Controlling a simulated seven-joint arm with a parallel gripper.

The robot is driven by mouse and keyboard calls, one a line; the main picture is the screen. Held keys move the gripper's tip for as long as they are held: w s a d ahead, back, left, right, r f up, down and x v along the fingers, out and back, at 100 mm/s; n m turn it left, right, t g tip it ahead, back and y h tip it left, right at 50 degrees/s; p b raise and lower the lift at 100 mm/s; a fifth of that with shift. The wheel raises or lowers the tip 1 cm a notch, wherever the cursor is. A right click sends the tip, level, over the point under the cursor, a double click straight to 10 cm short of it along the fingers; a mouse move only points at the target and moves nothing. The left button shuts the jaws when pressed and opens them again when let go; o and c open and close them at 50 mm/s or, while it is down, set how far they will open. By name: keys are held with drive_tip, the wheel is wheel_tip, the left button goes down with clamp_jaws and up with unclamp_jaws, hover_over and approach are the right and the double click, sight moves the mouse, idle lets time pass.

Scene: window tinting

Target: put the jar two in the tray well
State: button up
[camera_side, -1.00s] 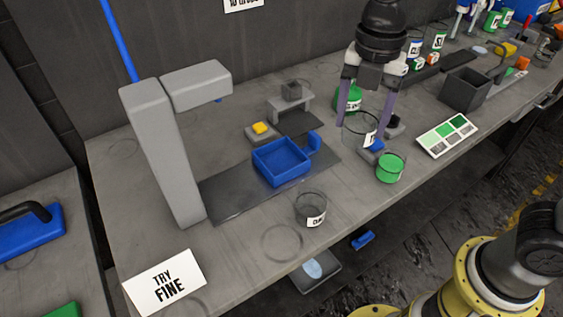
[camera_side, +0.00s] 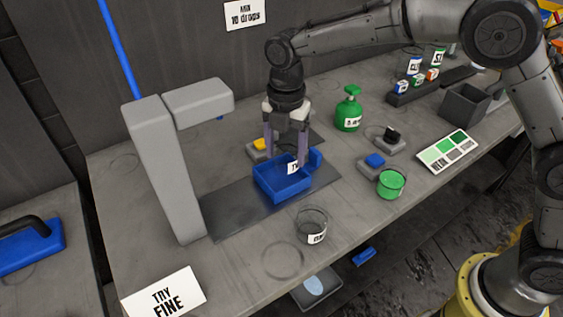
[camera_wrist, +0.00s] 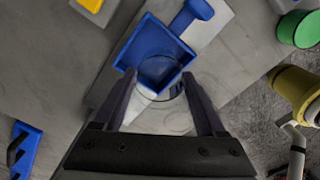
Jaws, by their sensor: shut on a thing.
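Jar two (camera_side: 293,168) is a clear jar with a white label whose first letters, "TW", show. My gripper (camera_side: 285,160) is shut on it and points straight down over the blue tray (camera_side: 282,190). The jar appears within the tray's outline; I cannot tell whether it touches the tray floor. In the wrist view, the clear jar (camera_wrist: 172,91) shows faintly between my fingers (camera_wrist: 160,82), overlapping the corner of the blue tray (camera_wrist: 148,42). The tray's well is partly hidden by my gripper and the jar in the side view.
Another clear labelled jar (camera_side: 311,226) stands in front of the tray. A grey post with an arm (camera_side: 165,170) stands left.

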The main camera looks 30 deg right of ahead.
sight(282, 163)
drive_tip(key=shift+w+a+f, duration=0.15)
drive_tip(key=shift+w+f, duration=0.15)
drive_tip(key=shift+f, duration=0.05)
drive_tip(key=shift+w+f, duration=0.15)
drive_tip(key=shift+f, duration=1.6)
drive_tip(key=shift+f, duration=0.2)
drive_tip(key=o, duration=1.1)
drive_tip(key=shift+r, duration=0.15)
wheel_tip(282, 163, up, 12)
drive_tip(key=shift+r, duration=0.1)
